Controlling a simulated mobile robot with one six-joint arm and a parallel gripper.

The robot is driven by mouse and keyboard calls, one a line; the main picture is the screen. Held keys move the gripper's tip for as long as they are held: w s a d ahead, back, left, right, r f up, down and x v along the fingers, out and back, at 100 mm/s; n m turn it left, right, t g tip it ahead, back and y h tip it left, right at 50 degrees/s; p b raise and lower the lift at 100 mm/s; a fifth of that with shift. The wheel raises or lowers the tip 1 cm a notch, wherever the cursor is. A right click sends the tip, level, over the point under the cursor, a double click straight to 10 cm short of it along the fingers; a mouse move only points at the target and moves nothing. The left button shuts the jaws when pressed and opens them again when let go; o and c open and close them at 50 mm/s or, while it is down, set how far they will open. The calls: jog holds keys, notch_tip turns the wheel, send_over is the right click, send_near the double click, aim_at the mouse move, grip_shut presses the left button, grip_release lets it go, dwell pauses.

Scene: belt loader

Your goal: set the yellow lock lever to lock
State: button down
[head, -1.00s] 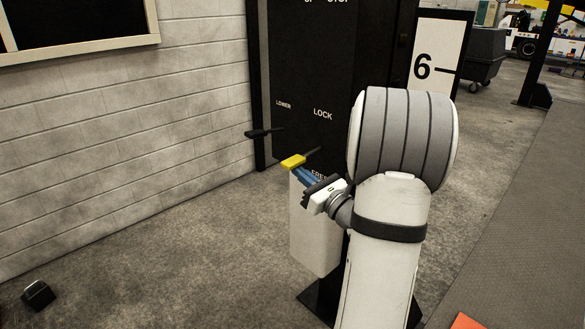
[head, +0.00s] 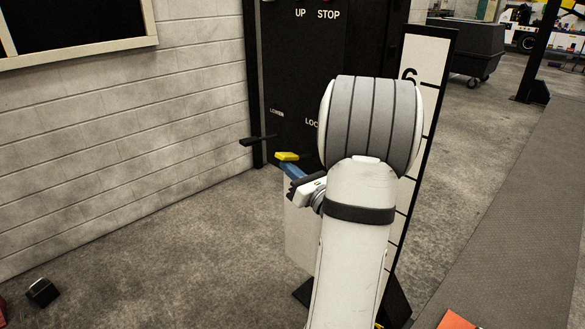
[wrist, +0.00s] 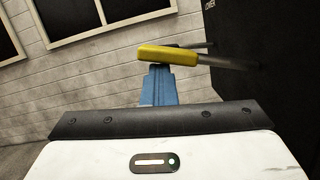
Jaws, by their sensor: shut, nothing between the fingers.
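The yellow lock lever (head: 287,156) sticks out to the left from the black panel (head: 292,85), nearly level, below the LOCK label. The LOCK label is partly hidden by my arm, and the FREE label is hidden.
A black lever (head: 258,140) by the LOWER label sits just left of and above the yellow one. A white board marked 6 (head: 425,65) stands right of my arm. The brick wall (head: 200,100) is left, with open floor before it.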

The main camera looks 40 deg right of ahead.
jog(key=shift+r, duration=0.1)
jog(key=s+a+f+b, duration=0.1)
jog(key=s+f+b, duration=0.1)
jog(key=s+f, duration=0.4)
jog(key=shift+r+v, duration=0.3)
jog(key=shift+v, duration=1.6)
jog(key=shift+s+a, duration=0.1)
jog(key=shift+a, duration=0.05)
